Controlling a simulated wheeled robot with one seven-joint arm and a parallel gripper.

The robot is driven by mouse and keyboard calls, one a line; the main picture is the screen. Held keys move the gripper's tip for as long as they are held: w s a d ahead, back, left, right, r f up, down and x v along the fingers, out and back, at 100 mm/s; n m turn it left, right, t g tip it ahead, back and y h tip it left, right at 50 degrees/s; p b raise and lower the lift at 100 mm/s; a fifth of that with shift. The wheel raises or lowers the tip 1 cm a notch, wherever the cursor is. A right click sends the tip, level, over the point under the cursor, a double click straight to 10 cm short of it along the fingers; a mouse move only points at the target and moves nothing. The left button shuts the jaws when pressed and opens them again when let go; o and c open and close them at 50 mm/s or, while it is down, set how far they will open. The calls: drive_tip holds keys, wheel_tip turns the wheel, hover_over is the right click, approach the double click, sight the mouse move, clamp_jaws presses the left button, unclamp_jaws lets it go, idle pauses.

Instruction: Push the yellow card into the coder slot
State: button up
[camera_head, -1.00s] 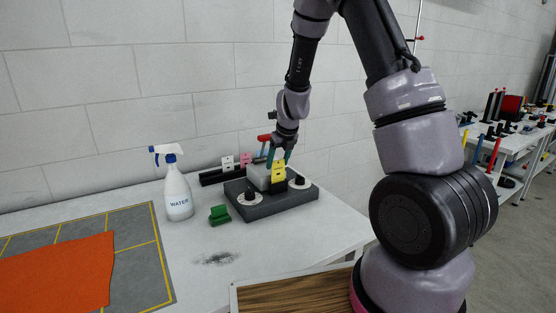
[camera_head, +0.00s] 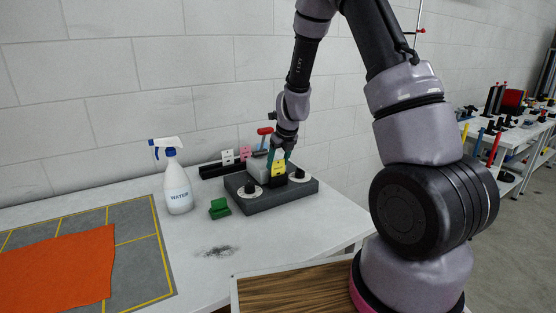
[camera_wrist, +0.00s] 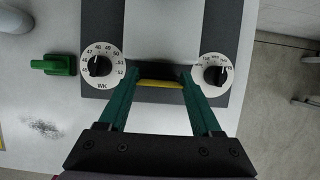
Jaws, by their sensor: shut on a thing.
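The yellow card (camera_head: 279,170) stands upright between the fingers of my gripper (camera_head: 279,160), above the grey coder (camera_head: 270,203). In the wrist view my gripper (camera_wrist: 160,88) has its green fingers on both ends of the card (camera_wrist: 160,84), which shows as a thin yellow edge. The card is at a black slot block between the coder's two white dials (camera_wrist: 101,66) (camera_wrist: 215,74). Its lower end meets or stands just over this block; I cannot tell how deep it sits.
A green block (camera_head: 219,208) and a water spray bottle (camera_head: 177,185) stand left of the coder. A black rack (camera_head: 215,170) with white and pink cards is behind it. An orange cloth (camera_head: 60,265) lies on a grey mat at the left.

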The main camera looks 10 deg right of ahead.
drive_tip(key=shift+f, duration=0.65)
drive_tip(key=o, duration=1.4)
drive_tip(key=shift+c, duration=0.2)
drive_tip(key=s+d+r+n+y, duration=0.1)
drive_tip(key=s+r+n, duration=0.35)
drive_tip(key=r, duration=0.45)
drive_tip(key=s+d+r+n+t, duration=0.1)
drive_tip(key=s+r+n, duration=0.35)
drive_tip(key=r, duration=0.35)
drive_tip(key=s+d+r+n+y, duration=0.1)
drive_tip(key=s+r+n, duration=0.4)
drive_tip(key=r, duration=0.4)
drive_tip(key=s+d+r+n+t, duration=0.1)
drive_tip(key=s+r+n, duration=0.2)
drive_tip(key=s+n, duration=0.4)
drive_tip(key=s+d+r+n+h, duration=0.1)
drive_tip(key=s+r+n, duration=0.3)
drive_tip(key=s+n, duration=0.3)
drive_tip(key=shift+s+d+t, duration=0.4)
drive_tip(key=shift+s, duration=0.75)
